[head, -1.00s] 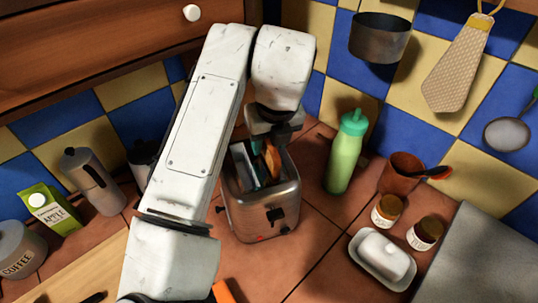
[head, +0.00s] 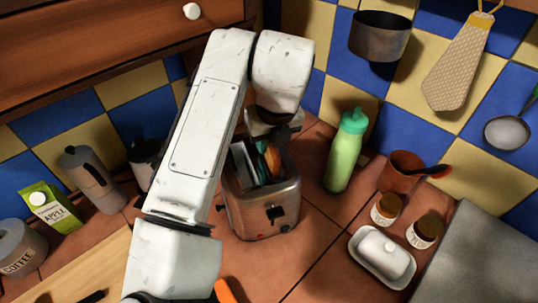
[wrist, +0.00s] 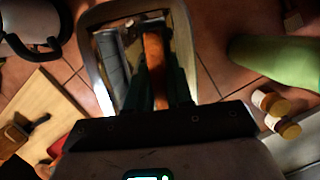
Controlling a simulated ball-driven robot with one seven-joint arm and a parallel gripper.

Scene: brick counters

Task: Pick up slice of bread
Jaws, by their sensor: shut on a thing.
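The slice of bread (wrist: 155,66) is a brown-orange strip standing on edge in the toaster's slot. In the head view the slice (head: 272,158) shows only in part, behind my gripper. The toaster (head: 262,208) is metal and stands on the tiled counter; its rim (wrist: 93,62) surrounds the slots in the wrist view. My gripper (wrist: 157,82) reaches down into the toaster with one dark finger on each side of the bread, shut on it. In the head view my gripper (head: 263,155) is partly hidden by its own wrist. The bread's lower part is hidden.
A green bottle (head: 347,152) stands close right of the toaster. A brown pot (head: 401,172), two jars (head: 386,209) and a butter dish (head: 382,257) are further right. A moka pot (head: 92,178), juice carton (head: 51,207) and wooden board (head: 85,268) are left.

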